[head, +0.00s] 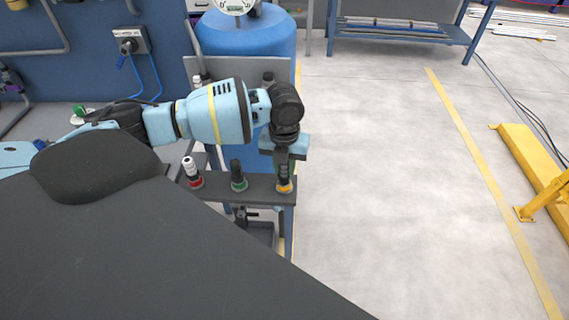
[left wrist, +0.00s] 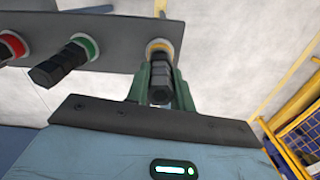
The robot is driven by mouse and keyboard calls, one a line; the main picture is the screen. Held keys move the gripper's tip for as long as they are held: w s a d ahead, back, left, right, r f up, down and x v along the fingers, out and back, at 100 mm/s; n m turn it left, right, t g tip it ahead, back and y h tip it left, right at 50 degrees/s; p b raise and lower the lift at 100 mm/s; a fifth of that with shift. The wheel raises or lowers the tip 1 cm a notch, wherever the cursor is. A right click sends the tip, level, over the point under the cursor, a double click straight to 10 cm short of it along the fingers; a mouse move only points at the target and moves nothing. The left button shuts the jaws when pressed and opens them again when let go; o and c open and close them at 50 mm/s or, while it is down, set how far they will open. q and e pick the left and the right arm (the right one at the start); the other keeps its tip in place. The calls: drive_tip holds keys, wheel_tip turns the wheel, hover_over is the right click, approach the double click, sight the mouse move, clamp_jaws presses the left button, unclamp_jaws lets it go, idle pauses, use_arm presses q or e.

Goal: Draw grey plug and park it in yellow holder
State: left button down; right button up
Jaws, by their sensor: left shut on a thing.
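My left gripper (head: 284,172) reaches down over the right end of a dark rack. It is shut on a dark grey plug, whose end shows between the fingers in the left wrist view (left wrist: 160,92). The plug's far end lines up with and meets the yellow ring of the yellow holder (head: 285,188), which also shows in the left wrist view (left wrist: 160,45). I cannot tell how deep the plug sits. My right gripper is not in view.
A dark plug (head: 237,172) stands in the green holder (head: 239,185), left of my gripper. A light-topped plug (head: 190,166) stands in the red holder (head: 195,183). Open floor lies right.

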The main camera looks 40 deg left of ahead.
use_arm(q)
drive_tip(key=shift+f, duration=0.55)
drive_tip(key=c, duration=1.1)
unclamp_jaws()
wheel_tip(320, 180, up, 8)
drive_tip(key=shift+f, duration=0.1)
